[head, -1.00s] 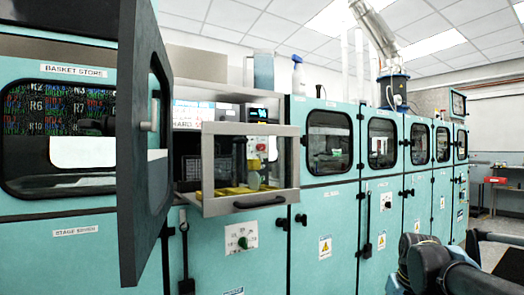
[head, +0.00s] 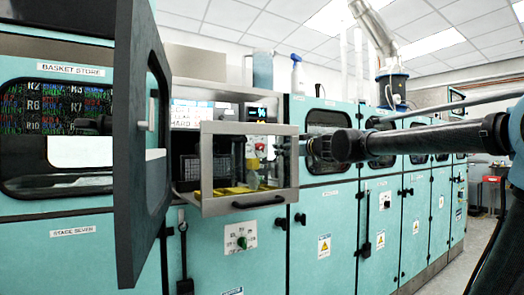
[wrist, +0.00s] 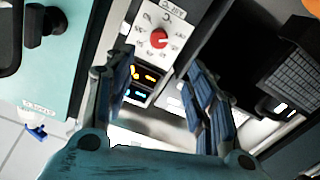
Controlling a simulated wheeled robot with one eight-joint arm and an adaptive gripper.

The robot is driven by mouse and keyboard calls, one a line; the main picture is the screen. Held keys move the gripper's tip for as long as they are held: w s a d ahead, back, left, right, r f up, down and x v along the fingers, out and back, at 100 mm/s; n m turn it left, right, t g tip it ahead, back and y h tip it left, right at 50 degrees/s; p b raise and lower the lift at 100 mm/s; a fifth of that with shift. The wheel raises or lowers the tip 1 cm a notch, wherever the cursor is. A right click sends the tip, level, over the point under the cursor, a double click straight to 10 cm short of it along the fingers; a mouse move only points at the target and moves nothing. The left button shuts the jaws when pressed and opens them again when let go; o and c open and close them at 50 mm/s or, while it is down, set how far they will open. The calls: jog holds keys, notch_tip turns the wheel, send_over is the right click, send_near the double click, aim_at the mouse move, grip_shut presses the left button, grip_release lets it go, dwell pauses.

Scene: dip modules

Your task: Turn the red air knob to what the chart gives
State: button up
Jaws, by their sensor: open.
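The red knob (wrist: 158,39) sits on a white dial plate (wrist: 150,22) with marks around it, in the upper middle of the wrist view. The plate's lettering is too small and tilted to read. My gripper (wrist: 157,82) is open and empty, its blue fingers apart and below the knob in that view, not touching it.
The clear-fronted box (head: 248,204) with a metal frame juts from the teal cabinets. A dark open door (head: 140,150) stands at its left. A green knob (head: 242,242) is on a white plate below. Lit displays (wrist: 142,77) lie beside the red knob's plate.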

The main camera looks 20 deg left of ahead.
jog(key=x, duration=1.7)
jog(key=shift+w+a+r, duration=0.15)
jog(key=shift+w+a, duration=0.1)
jog(key=shift+w, duration=0.05)
jog(key=shift+c, duration=0.6)
jog(key=c, duration=1)
